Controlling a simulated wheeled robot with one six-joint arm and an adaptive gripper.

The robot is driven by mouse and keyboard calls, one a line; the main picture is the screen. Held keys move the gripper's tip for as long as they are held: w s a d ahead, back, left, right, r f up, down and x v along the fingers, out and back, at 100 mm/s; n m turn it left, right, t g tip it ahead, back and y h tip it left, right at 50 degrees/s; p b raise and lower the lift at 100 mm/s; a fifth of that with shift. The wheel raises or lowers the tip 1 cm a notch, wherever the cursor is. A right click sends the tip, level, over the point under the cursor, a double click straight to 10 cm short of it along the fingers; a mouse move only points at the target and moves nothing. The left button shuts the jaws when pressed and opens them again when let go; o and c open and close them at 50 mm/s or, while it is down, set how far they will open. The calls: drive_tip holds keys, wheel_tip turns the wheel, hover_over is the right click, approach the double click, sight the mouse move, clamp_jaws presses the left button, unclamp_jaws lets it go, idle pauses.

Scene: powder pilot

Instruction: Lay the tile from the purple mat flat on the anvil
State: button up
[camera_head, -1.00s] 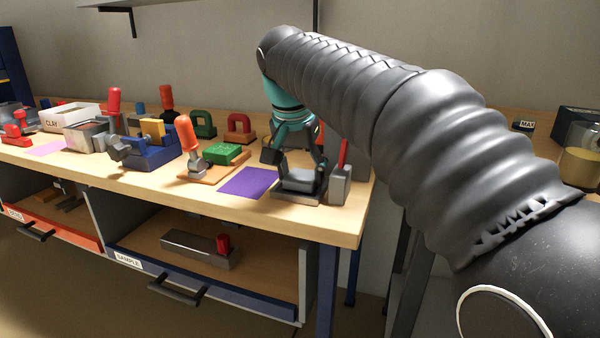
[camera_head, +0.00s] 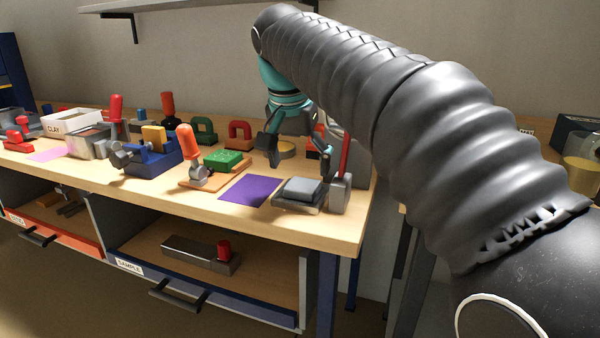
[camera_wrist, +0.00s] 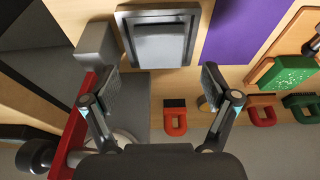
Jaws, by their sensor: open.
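The purple mat (camera_head: 249,190) lies bare on the bench and also shows in the wrist view (camera_wrist: 238,30). Just right of it stands the low grey anvil (camera_head: 290,205), also in the wrist view (camera_wrist: 126,22). A grey slab, seemingly the tile (camera_head: 301,189), lies flat on top of the anvil and shows in the wrist view (camera_wrist: 160,44). My gripper (camera_head: 299,157) is open and empty above and behind the anvil, apart from the tile. Its two fingers are spread wide in the wrist view (camera_wrist: 154,88).
A grey block with a red handle (camera_head: 341,190) stands close to the anvil's right. A green block on a wooden board (camera_head: 222,160) and an orange-handled clamp (camera_head: 188,145) stand left of the mat. Red (camera_head: 240,134) and green arches (camera_head: 204,130) stand behind.

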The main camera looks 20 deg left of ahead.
drive_tip(key=p+v, duration=0.1)
drive_tip(key=v, duration=0.6)
drive_tip(key=shift+r+p, duration=0.35)
drive_tip(key=shift+p, duration=0.05)
drive_tip(key=shift+s, duration=0.15)
